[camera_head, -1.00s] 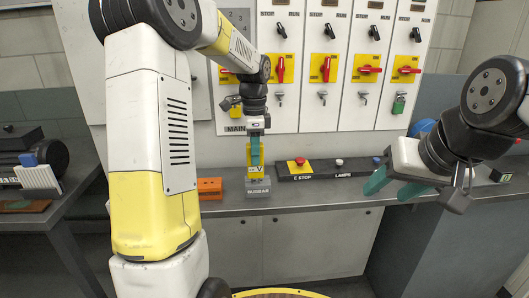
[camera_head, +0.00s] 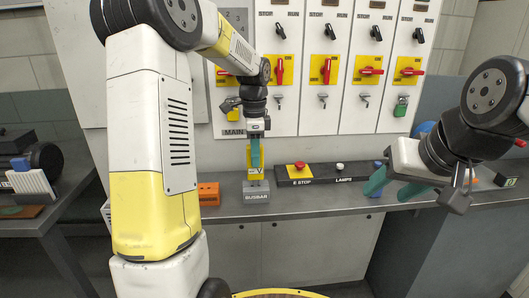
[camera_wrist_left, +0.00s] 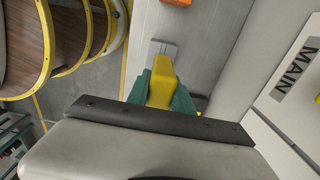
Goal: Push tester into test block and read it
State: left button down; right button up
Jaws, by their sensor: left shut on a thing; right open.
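The yellow tester (camera_head: 254,173) is upright in my left gripper (camera_head: 255,152), whose teal fingers are closed around it. Its lower end is at the top of the grey block marked BUSBAR (camera_head: 256,197); I cannot tell how far it is seated. The left wrist view shows the yellow tester (camera_wrist_left: 160,88) between the fingers, with the grey block (camera_wrist_left: 164,48) beyond it. An orange block (camera_head: 209,193), its label unreadable, stands just left of the grey one. The tester's reading is not legible. My right gripper (camera_head: 393,187) is open and empty at the right, over the bench front.
The E STOP and lamps panel (camera_head: 325,175) lies on the bench right of the grey block. A cabinet wall with switches and red handles (camera_head: 327,70) rises behind. A green padlock (camera_head: 401,105) hangs at its right. My left arm covers the bench's left part.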

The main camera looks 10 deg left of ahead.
pick_arm(q)
jog(key=shift+f, duration=1.2)
jog(key=shift+f, duration=0.25)
jog(key=c, duration=1.1)
grip_release()
jog(key=shift+o, duration=0.2)
jog(key=shift+r, duration=0.1)
notch_tip(320, 180, up, 7)
jog(key=shift+r, duration=0.3)
